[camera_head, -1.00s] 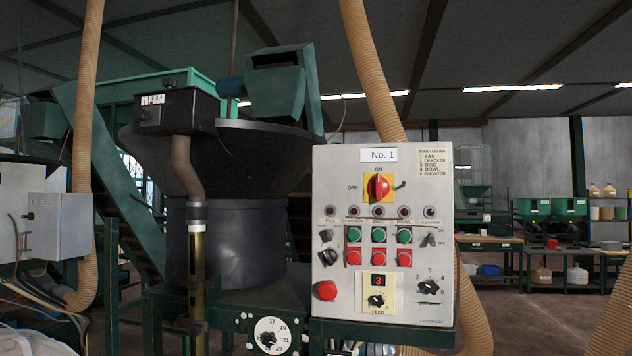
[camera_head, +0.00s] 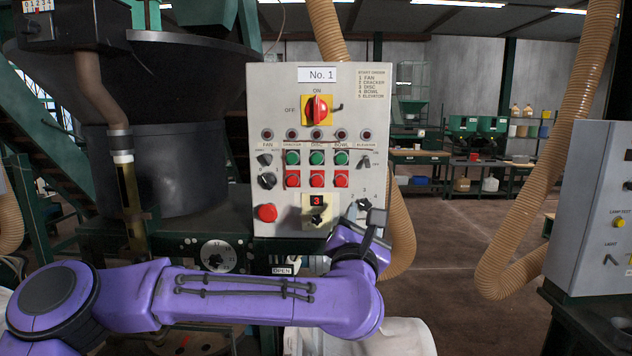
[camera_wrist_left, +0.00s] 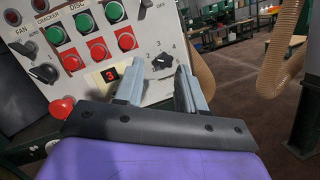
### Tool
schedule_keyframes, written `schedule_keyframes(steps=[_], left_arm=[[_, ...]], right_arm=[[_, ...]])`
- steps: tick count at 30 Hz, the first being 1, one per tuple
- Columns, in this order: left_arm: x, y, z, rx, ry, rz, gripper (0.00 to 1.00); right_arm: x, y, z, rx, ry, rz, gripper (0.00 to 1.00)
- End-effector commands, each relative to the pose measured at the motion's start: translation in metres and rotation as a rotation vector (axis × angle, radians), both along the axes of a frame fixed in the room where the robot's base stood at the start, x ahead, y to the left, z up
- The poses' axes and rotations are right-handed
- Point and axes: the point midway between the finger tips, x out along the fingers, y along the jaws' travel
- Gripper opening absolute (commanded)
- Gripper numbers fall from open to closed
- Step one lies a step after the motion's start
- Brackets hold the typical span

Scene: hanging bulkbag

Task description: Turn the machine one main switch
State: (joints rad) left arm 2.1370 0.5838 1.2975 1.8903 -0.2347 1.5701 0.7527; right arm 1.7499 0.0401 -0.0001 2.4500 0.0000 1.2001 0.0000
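The No. 1 control panel (camera_head: 275,90) stands upright ahead. Its main switch (camera_head: 317,109) is a red knob on a yellow plate near the top, with ON above and OFF at left. The knob's grip looks roughly vertical. My left gripper (camera_head: 372,220) is at the panel's lower right corner, well below the main switch and apart from it. In the left wrist view its two grey fingers (camera_wrist_left: 160,88) are spread, with nothing between them. The black numbered selector (camera_wrist_left: 163,61) shows just beyond them. The main switch is outside the wrist view. My right gripper is not in view.
Below the switch are lamps, green buttons (camera_head: 316,158), red buttons (camera_head: 317,180), a red mushroom button (camera_head: 266,212) and a FEED dial (camera_head: 318,216). A ribbed hose (camera_head: 400,215) hangs behind the panel's right edge. Another grey panel (camera_head: 592,205) stands at right.

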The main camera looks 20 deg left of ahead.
Motion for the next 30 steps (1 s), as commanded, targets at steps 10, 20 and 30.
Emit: schedule_keyframes(steps=[10,20,30], left_arm=[[-0.028,0.081,0.175,-0.445,-0.271,0.06,0.39],[0.034,0.098,0.204,-0.441,-0.266,0.061,0.39],[0.06,0.105,0.209,-0.438,-0.268,0.057,0.39]], right_arm=[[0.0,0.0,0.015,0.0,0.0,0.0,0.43],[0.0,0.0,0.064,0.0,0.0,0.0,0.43],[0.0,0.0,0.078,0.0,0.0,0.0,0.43]])
